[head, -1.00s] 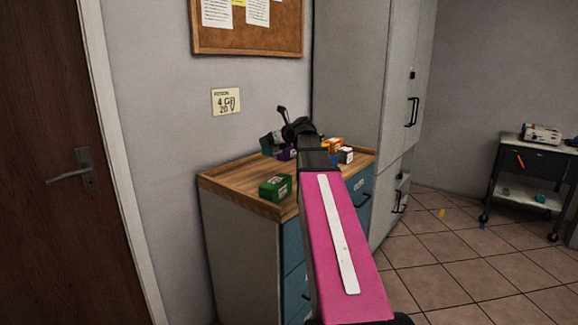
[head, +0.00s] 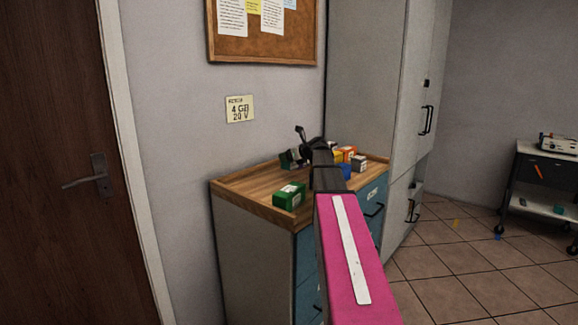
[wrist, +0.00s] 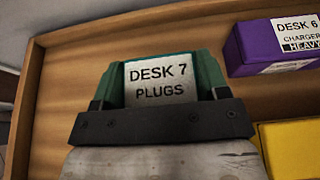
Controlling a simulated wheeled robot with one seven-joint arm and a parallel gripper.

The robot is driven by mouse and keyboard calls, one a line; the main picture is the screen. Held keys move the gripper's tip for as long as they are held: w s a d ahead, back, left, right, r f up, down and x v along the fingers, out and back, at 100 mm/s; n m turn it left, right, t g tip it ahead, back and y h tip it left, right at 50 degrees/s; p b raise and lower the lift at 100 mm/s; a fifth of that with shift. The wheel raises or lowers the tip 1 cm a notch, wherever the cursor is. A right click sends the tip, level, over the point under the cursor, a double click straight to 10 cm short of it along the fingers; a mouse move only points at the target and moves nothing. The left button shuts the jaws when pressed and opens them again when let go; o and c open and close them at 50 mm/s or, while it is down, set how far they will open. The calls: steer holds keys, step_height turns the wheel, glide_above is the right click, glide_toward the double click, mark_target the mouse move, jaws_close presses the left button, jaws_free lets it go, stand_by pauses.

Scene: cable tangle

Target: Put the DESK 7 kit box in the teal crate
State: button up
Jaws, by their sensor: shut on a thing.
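The DESK 7 kit box (wrist: 160,82) is dark green with a white label reading "DESK 7 PLUGS". It fills the middle of the wrist view, between the fingers of my gripper (wrist: 160,98), which is shut on it. In the head view the box (head: 289,159) shows small beside my gripper (head: 304,150), over the back of the wooden cabinet top. Its height above the wood is hard to tell. My pink arm hides part of the cabinet top. I see no teal crate in either view.
A purple DESK 6 charger box (wrist: 275,45) marked heavy and a yellow box (wrist: 290,148) lie close to the right. A green box (head: 289,194) sits on the cabinet's front left. More boxes (head: 346,155) stand right of my arm. The cabinet top has a raised rim (head: 255,207).

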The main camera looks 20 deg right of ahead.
mark_target(289, 164)
steer(key=shift+f, duration=2)
steer(key=shift+f, duration=0.15)
steer(key=o, duration=1)
